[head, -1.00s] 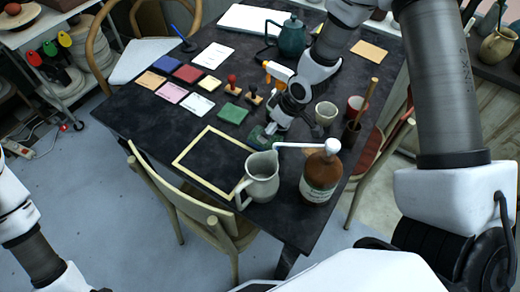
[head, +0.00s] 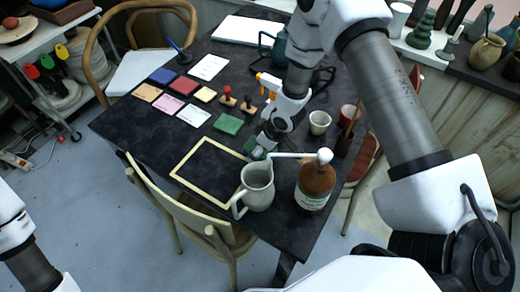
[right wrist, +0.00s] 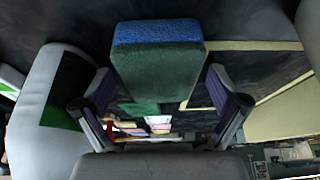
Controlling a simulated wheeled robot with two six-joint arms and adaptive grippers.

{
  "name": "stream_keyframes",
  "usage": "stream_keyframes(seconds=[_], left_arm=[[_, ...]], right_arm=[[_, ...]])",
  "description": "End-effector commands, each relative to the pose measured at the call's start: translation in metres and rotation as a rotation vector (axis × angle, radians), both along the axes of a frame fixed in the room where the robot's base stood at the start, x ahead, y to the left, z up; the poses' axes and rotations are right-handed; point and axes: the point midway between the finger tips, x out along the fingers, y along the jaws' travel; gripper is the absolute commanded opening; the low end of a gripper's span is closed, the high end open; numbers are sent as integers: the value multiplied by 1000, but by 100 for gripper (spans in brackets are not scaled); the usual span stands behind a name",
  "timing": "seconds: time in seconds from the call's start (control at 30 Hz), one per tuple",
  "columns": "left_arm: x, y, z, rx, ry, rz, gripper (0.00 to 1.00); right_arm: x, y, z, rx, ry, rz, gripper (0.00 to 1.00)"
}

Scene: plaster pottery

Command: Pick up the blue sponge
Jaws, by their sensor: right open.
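A sponge (right wrist: 160,65) with a blue layer and a green layer shows in the right wrist view, upper middle. It lies between the spread fingers of my right gripper (right wrist: 158,88), with a visible space on each side. In the head view my right gripper (head: 264,144) is low over the dark table, behind the grey jug. The sponge (head: 252,147) is mostly hidden there by the gripper and the jug. My left gripper is out of view; only part of the left arm shows.
The grey jug (head: 258,185) and a brown bottle (head: 316,183) with a white pump stand close in front of the gripper. A wooden frame (head: 190,153) lies to the left. A cup (head: 319,122) stands to the right. Coloured pads (head: 183,86) and stamps lie farther left.

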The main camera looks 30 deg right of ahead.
Motion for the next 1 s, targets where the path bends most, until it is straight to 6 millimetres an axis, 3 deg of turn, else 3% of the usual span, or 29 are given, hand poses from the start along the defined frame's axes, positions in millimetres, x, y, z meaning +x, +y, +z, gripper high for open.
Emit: stream_keyframes(seconds=[0.43, 0.5, 0.63, 1.0], left_arm=[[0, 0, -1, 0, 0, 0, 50], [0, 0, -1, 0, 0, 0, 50], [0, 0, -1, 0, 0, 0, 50], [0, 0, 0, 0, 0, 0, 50]], right_arm=[[0, 0, -3, 0, 0, 1, 97], [0, 0, -3, 0, 0, 0, 79], [0, 0, -3, 0, 0, 1, 56], [0, 0, -3, 0, 0, 0, 52]])
